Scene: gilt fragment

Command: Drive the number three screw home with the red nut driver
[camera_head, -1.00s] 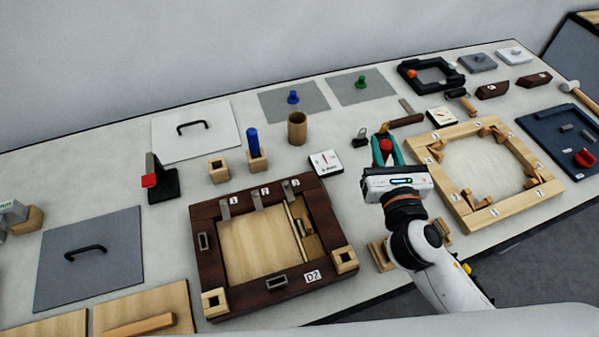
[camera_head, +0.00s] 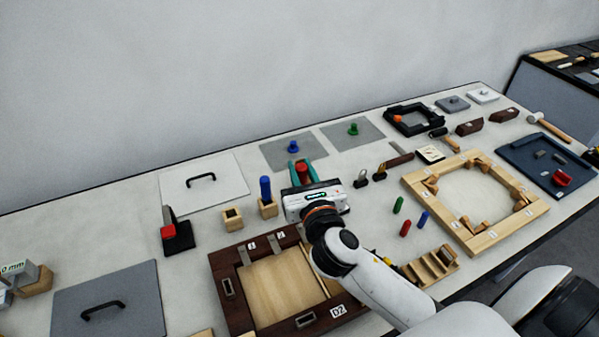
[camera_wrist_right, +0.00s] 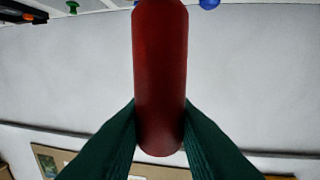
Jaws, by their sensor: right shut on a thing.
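The red nut driver (camera_head: 301,167) is upright between the green fingers of my right gripper (camera_head: 302,172). Its red handle (camera_wrist_right: 160,75) fills the middle of the right wrist view, with a finger on each side; its tip is not visible. My right gripper is shut on it, over the far right side of the dark wooden frame (camera_head: 230,318) marked D2. Metal tabs labelled 1 (camera_head: 252,245) and 2 (camera_head: 281,234) show on the frame's far rail. The number three place and its screw are hidden behind my right gripper and arm. My left gripper is not in view.
A blue peg in a wooden block (camera_head: 268,208) and an empty block (camera_head: 232,219) stand just left of my right gripper. A red-and-black stand (camera_head: 176,236) is farther left. Small coloured cylinders (camera_head: 405,228) and a light wooden frame (camera_head: 489,237) lie right.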

